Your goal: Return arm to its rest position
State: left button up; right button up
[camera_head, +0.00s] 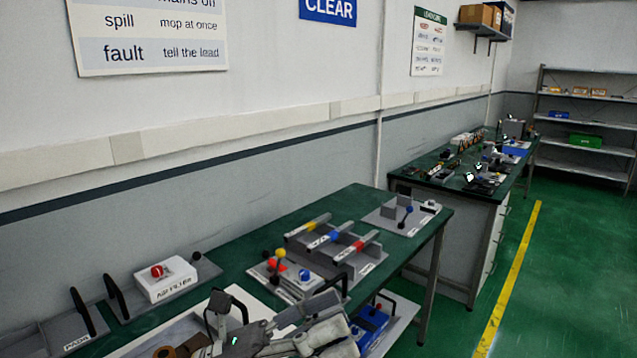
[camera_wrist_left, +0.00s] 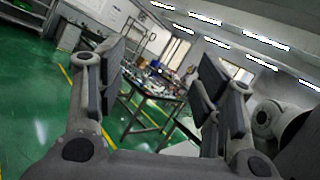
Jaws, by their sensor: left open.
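My left gripper (camera_head: 228,316) is at the bottom of the head view, over the front part of the near green workbench (camera_head: 235,270). In the left wrist view, the left gripper (camera_wrist_left: 162,82) has its two dark pads wide apart, with nothing between them. Beyond the pads a table and the room show, tilted. My left arm (camera_head: 325,330) shows at the lower middle of the head view and hides part of the bench edge. My right gripper does not show.
The near bench holds a white box with a red knob (camera_head: 164,278), a lever panel (camera_head: 281,272), a three-slot tray (camera_head: 371,258) and a switch plate (camera_head: 389,221). A white tray (camera_head: 139,346) lies near the gripper. A second bench (camera_head: 428,177) stands behind. The floor right is clear.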

pick_arm(q)
jog(key=w+a+f+n+t+y, duration=0.2)
jog(key=w+a+n+t+y, duration=0.35)
jog(key=n, duration=0.75)
jog(key=w+a+f+n+t+y, duration=0.25)
jog(key=a+n+t+y, duration=0.5)
jog(key=n+t, duration=0.5)
jog(key=s+a+f+n+g+y, duration=0.1)
jog(key=a+f+n+g+y, duration=0.35)
jog(key=f+n, duration=0.3)
jog(key=s+a+f+n+g+y, duration=0.1)
jog(key=a+f+n+g+y, duration=0.2)
jog(key=f+n+y, duration=0.45)
jog(key=s+a+f+n+g+h, duration=0.1)
jog(key=s+f+n+g+h, duration=0.3)
jog(key=s+f+g, duration=1.2)
jog(key=s+f+t, duration=0.2)
jog(key=s+f, duration=0.2)
jog(key=f, duration=1.1)
jog(key=s+f+t, duration=0.2)
jog(key=s+f, duration=0.1)
jog(key=f, duration=1.2)
jog(key=s+a+f+g, duration=0.1)
jog(key=s+a+f, duration=0.2)
jog(key=s+f, duration=1.2)
jog(key=shift+s+f+n+g+y, duration=0.35)
jog(key=shift+s+y, duration=0.05)
jog(key=shift+s, duration=0.4)
